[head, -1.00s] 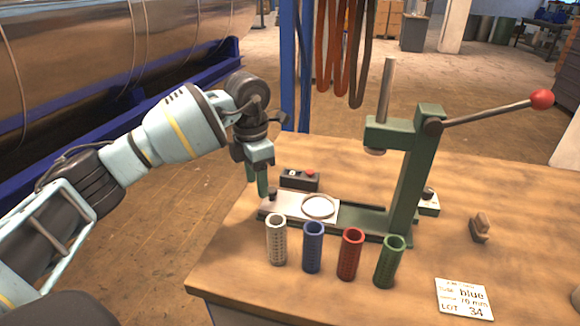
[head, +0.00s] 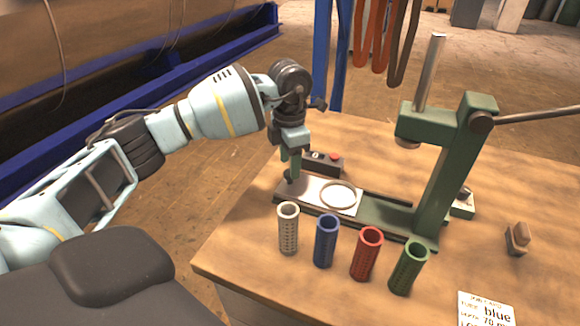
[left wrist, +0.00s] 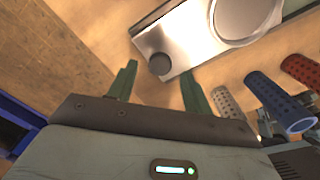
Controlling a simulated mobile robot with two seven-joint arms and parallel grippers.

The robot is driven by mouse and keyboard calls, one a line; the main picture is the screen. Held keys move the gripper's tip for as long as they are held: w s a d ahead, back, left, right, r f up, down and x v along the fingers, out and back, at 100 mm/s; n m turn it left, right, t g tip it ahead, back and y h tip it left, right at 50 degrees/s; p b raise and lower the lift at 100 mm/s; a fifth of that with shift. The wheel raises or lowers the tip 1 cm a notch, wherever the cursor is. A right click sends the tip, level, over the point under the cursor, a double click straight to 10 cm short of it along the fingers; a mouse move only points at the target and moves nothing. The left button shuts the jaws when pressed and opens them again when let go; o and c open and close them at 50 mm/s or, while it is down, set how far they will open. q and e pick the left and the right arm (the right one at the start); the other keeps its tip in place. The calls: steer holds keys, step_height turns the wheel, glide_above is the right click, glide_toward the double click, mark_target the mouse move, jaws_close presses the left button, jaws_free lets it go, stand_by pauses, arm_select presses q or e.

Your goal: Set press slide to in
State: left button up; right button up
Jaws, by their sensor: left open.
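The press slide (head: 312,189) is a flat silver plate with a round ring seat (head: 340,195) and a dark knob at its left end; the knob shows in the left wrist view (left wrist: 160,65). It sticks out to the left of the green press (head: 446,170), clear of the ram (head: 410,138). My left gripper (head: 289,166) points down at the knob end of the slide. In the left wrist view its green fingers (left wrist: 158,88) are apart, with the knob lined up between them, just past the tips. Contact cannot be told. My right gripper is out of view.
White (head: 288,228), blue (head: 326,240), red (head: 366,254) and green (head: 408,268) perforated tubes stand in front of the slide. A dark box with a red button (head: 323,162) sits behind it. A label card (head: 486,310) lies at front right.

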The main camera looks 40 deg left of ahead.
arm_select(q)
steer(key=shift+f, duration=1.15)
jaws_close()
